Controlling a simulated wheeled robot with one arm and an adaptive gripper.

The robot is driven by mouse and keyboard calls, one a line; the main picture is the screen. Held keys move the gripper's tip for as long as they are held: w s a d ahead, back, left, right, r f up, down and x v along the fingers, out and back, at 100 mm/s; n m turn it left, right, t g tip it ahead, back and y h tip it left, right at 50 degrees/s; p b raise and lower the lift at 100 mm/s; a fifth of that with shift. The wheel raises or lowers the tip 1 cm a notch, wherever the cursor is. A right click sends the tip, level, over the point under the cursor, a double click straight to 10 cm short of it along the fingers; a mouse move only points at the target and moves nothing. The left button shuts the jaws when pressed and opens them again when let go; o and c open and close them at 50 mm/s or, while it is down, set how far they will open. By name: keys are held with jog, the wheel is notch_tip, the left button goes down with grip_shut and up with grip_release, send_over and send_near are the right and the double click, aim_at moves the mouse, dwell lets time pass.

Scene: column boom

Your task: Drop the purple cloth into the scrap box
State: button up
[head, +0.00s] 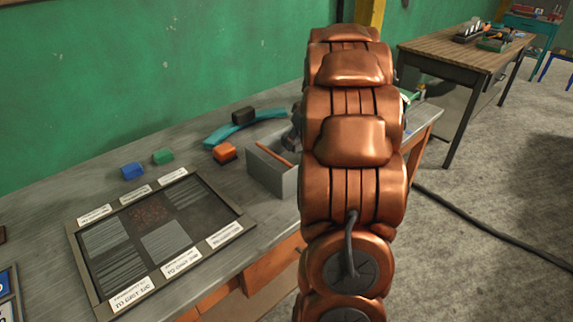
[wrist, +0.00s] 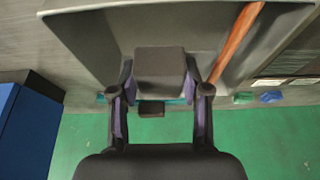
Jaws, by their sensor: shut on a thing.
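My gripper (wrist: 160,88) is shut on a dark grey, block-like thing (wrist: 160,68) in the wrist view. Thin purple strips show along both fingers; I cannot tell if they are cloth or finger parts. No separate purple cloth shows. The held thing appears over or near the rim of an open grey box (wrist: 95,38), the likely scrap box; I cannot tell how high it is. The box also stands on the bench in the head view (head: 268,176), with a brown-orange stick (head: 274,153) in it. My arm hides the gripper in the head view.
A framed tray with labels (head: 160,240) lies left of the box. Blue (head: 132,170), green (head: 163,157) and orange (head: 224,152) blocks lie nearby. A black block (head: 243,115) sits by a teal curved piece (head: 220,133). A blue body (wrist: 28,130) stands left in the wrist view.

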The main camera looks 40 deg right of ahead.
jog(key=o, duration=1.2)
jog(key=v, duration=1.2)
